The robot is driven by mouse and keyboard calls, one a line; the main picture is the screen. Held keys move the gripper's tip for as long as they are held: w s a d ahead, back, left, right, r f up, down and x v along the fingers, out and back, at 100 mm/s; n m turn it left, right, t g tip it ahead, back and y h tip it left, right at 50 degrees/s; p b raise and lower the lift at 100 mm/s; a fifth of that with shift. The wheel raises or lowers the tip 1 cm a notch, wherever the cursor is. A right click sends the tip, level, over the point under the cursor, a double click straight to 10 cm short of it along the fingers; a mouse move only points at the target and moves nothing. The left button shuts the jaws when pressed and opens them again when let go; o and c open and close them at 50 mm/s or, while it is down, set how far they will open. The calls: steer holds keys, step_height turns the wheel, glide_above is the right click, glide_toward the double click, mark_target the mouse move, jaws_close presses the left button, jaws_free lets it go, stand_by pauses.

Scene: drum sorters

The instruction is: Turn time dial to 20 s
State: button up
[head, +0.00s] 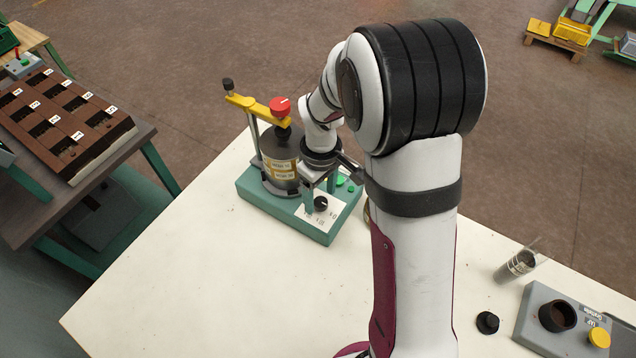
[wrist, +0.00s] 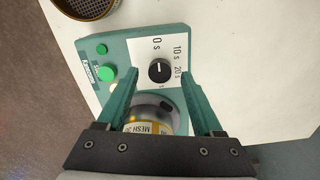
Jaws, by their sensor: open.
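The time dial (wrist: 159,70) is a black round knob on a white label plate, on the front of a teal machine base (wrist: 142,36). In the wrist view the label reads 0 s, 10 s and 20 s, with a further mark partly hidden. The knob's small pale pointer line appears to face the 0 s mark. My gripper (wrist: 160,76) is open, with one teal finger on each side of the dial and a gap to it. In the head view my gripper (head: 319,178) is just above the dial (head: 321,202). Contact is not visible.
A metal drum (head: 281,160) labelled as mesh stands on the base behind the dial, under a yellow arm with a red knob (head: 280,106). Green buttons (wrist: 106,73) sit beside the dial. A grey box (head: 560,318) is at the right; the white table's (head: 190,270) front left is clear.

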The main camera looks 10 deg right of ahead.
steer(key=shift+f, duration=0.65)
steer(key=shift+c, duration=0.3)
jaws_close()
